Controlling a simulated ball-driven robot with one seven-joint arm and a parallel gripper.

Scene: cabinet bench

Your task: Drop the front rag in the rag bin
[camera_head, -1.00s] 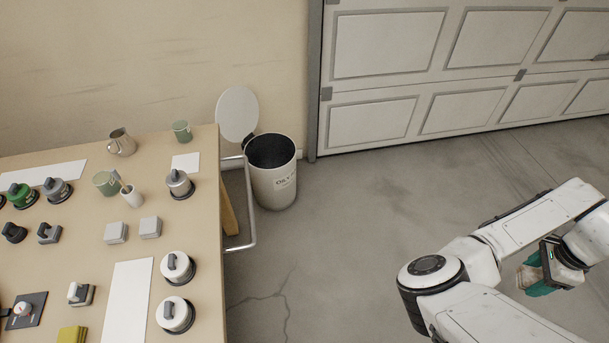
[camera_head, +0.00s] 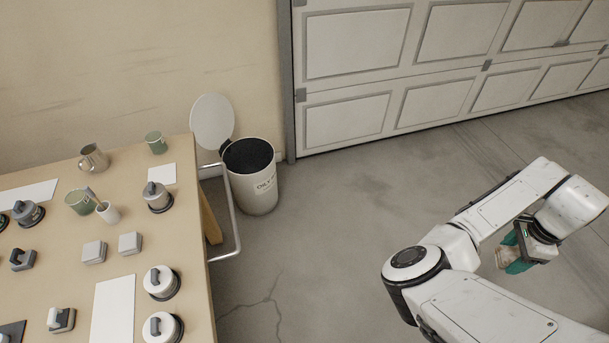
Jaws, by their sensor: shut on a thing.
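The rag bin (camera_head: 254,188) is a white cylinder with a dark inside and lettering on its front. It stands on the floor beyond the bench's right end, with its round lid (camera_head: 212,122) tipped up at the back. My gripper (camera_head: 520,256) is at the right of the view, well apart from the bin and over the floor. It is shut on a green and whitish rag (camera_head: 517,266). Part of the rag and the fingertips are hidden by the gripper's body.
Open floor (camera_head: 330,220) lies between bin and arm.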

